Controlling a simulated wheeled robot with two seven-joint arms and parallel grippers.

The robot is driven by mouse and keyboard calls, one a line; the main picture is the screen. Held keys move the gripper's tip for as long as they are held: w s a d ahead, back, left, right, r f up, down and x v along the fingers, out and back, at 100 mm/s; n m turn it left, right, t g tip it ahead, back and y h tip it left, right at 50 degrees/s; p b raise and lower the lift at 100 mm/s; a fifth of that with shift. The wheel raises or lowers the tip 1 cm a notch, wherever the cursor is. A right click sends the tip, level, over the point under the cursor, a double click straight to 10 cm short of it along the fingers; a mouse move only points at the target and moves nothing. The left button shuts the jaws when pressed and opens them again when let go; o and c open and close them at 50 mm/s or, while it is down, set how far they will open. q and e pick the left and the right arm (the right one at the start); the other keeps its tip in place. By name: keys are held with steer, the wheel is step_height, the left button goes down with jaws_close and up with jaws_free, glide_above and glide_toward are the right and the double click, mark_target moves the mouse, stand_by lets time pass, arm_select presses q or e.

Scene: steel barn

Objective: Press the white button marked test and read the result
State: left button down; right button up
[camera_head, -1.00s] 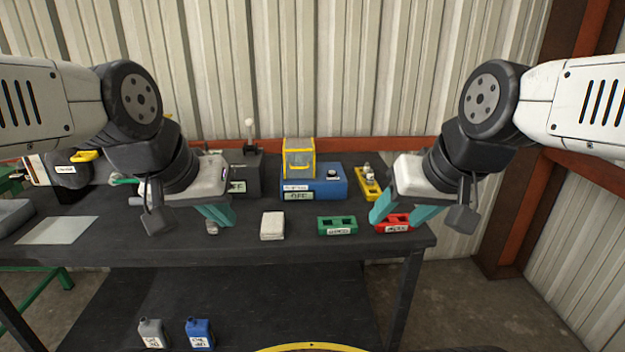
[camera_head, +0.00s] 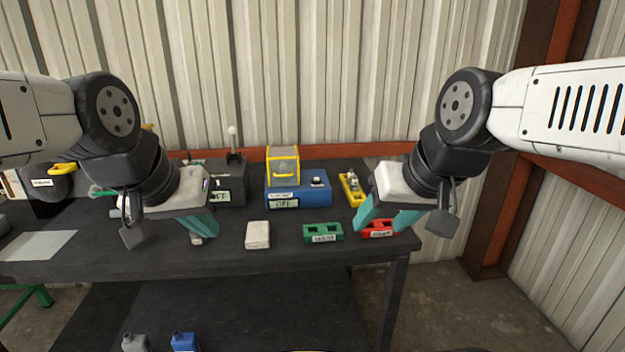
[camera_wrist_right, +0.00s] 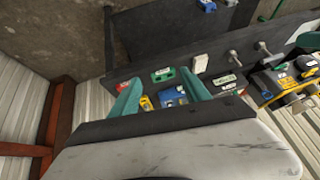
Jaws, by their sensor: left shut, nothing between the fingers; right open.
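A blue box (camera_head: 310,196) stands at the back of the dark table. It has a yellow-framed clear cover (camera_head: 283,166), a dark knob with a light top and a label reading OFF. A dark grey box (camera_head: 232,190) with a lever stands left of it. I cannot make out a white button marked test. My left gripper (camera_head: 203,225) is shut and empty above the table, left of a white block (camera_head: 257,235). My right gripper (camera_head: 386,222) is open and empty near the red tray; its fingers (camera_wrist_right: 160,92) also show in the right wrist view.
A green tray (camera_head: 322,233), a red tray (camera_head: 379,229) and a yellow holder (camera_head: 352,190) are on the table's right part. A pale sheet (camera_head: 40,245) lies at the left. Grey and blue containers (camera_head: 184,342) stand below the table. A corrugated wall is behind.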

jaws_close()
stand_by(1.7)
